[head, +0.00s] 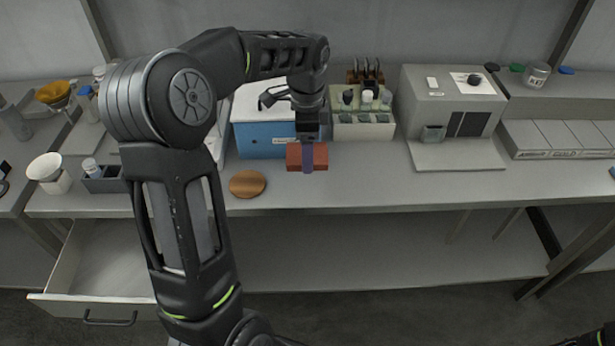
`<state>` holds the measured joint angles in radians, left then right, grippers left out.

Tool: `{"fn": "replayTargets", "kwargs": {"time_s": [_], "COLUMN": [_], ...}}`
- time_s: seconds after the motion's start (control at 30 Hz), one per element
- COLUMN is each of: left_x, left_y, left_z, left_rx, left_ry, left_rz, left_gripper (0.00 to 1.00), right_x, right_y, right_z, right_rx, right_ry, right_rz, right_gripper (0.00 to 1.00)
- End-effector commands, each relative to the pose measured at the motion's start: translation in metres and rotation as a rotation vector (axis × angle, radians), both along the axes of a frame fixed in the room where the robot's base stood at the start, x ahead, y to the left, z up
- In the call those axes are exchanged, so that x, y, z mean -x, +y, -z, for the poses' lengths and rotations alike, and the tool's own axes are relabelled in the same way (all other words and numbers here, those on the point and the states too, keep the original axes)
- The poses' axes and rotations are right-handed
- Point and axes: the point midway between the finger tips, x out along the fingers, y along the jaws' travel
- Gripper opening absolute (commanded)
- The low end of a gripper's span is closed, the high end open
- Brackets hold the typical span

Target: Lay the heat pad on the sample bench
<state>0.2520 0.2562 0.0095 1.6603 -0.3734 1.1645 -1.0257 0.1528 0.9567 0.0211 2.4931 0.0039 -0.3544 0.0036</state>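A flat brick-red pad (320,156), which I take to be the heat pad, is at the front of the blue and white box. My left gripper (307,158) points down over it, with one purplish finger across the middle of the pad's front face. The gripper looks shut on the pad; the far finger is hidden. The pad is upright, its broad face towards me. I cannot tell if its lower edge touches the grey bench (370,185). My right gripper is not in view.
A copper-brown disc (247,183) lies left of the pad. Behind are the blue box (262,141), a vial rack (362,130) and a grey instrument (455,105). An open drawer (95,308) juts out at lower left. The bench front, right of the pad, is clear.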

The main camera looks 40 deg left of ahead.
Motion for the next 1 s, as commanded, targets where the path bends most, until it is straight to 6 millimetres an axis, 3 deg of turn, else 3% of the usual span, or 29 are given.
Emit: {"fn": "replayTargets", "kwargs": {"time_s": [0.27, 0.63, 0.9, 1.0], "left_x": [0.001, 0.0, 0.001, 0.0], "left_y": [0.0, 0.0, 0.0, 0.0], "left_z": [0.044, 0.05, 0.083, 0.086], "left_rx": [0.001, 0.0, 0.001, 0.0], "left_ry": [0.002, 0.0, 0.003, -0.001], "left_rz": [0.0, -0.001, -0.001, -0.001], "left_gripper": [0.33, 0.33, 0.33, 0.33], "right_x": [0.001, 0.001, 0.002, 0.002], "right_y": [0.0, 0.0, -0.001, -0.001], "right_z": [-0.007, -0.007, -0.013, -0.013], "right_rx": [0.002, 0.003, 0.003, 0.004], "right_ry": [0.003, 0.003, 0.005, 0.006], "right_rz": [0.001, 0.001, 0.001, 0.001], "right_gripper": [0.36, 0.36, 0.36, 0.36]}}
